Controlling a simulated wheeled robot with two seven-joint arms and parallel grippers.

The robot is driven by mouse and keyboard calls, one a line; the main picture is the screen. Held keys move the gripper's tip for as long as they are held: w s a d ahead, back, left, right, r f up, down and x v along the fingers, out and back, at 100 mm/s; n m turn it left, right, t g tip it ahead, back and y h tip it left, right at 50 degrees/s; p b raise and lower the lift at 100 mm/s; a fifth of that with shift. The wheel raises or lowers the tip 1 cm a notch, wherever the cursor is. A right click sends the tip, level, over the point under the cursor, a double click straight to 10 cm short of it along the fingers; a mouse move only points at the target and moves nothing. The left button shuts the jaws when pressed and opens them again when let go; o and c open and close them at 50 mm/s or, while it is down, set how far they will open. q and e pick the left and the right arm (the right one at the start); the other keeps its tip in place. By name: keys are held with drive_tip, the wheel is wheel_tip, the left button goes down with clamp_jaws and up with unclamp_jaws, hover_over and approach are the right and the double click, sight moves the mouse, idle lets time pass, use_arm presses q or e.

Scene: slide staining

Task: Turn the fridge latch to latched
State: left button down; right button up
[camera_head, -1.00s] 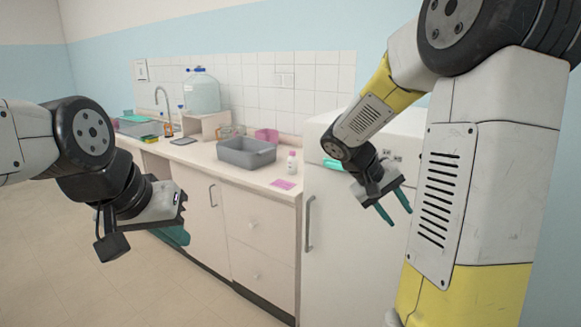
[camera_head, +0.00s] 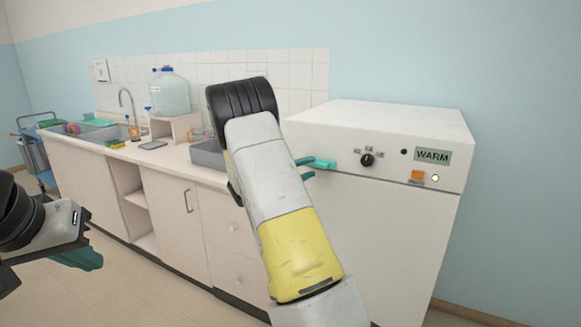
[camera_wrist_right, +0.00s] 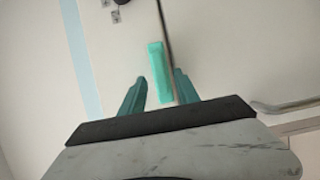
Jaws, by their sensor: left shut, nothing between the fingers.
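The white fridge (camera_head: 390,215) stands at the right end of the counter. Its bright teal latch (camera_head: 321,163) sits at the upper left of the front and lies about level, along the seam above the door. My right gripper (camera_head: 305,168) is at the latch's left end, mostly hidden behind my right arm. In the right wrist view, its open fingers (camera_wrist_right: 160,92) stand on either side of the latch (camera_wrist_right: 156,70); I cannot tell whether they touch it. My left gripper (camera_head: 82,258) is shut and empty at the lower left, away from the fridge.
The fridge panel has a black knob (camera_head: 367,160), an orange switch (camera_head: 418,175) and a WARM label (camera_head: 432,156). A metal door handle (camera_wrist_right: 285,106) shows in the right wrist view. A grey bin (camera_head: 208,153) on the counter (camera_head: 178,160) is partly behind my right arm.

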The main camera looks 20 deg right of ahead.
sight(316, 166)
drive_tip(key=shift+x, duration=1.55)
drive_tip(key=shift+s, duration=0.1)
clamp_jaws()
